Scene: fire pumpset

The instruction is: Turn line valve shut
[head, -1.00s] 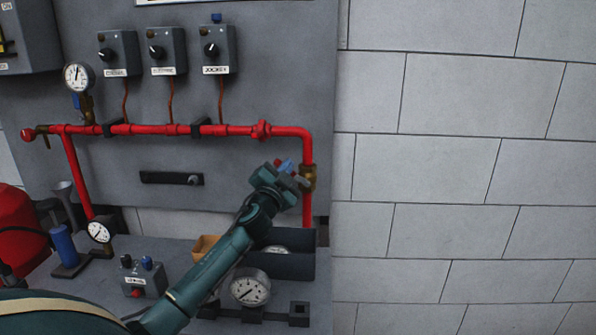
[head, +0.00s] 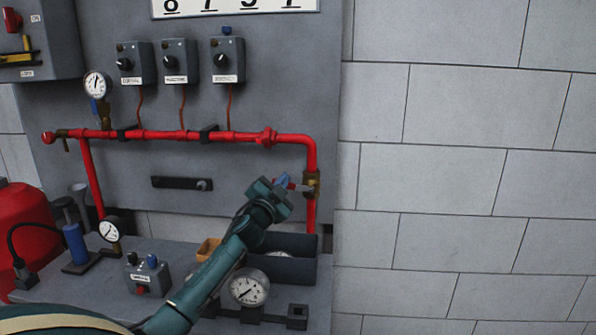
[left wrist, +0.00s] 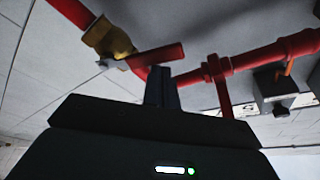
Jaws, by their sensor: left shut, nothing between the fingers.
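The line valve has a brass body (head: 313,184) on the vertical red pipe below the right-hand bend. In the left wrist view its brass body (left wrist: 110,37) is at upper left, with a red lever (left wrist: 160,56) sticking out sideways to the right. My left gripper (head: 284,181) is just left of the valve, by the lever. In the left wrist view its shut fingers (left wrist: 162,82) point up close beneath the lever's free end, holding nothing. I cannot tell whether they touch the lever. My right gripper is not in view.
The red pipe (head: 230,136) runs along the grey panel, with a gauge (head: 96,86) and switch boxes (head: 180,63) above it. Below are a dark bin (head: 290,270), a large gauge (head: 248,287) and a button box (head: 147,275). The wall (head: 450,170) at right is bare.

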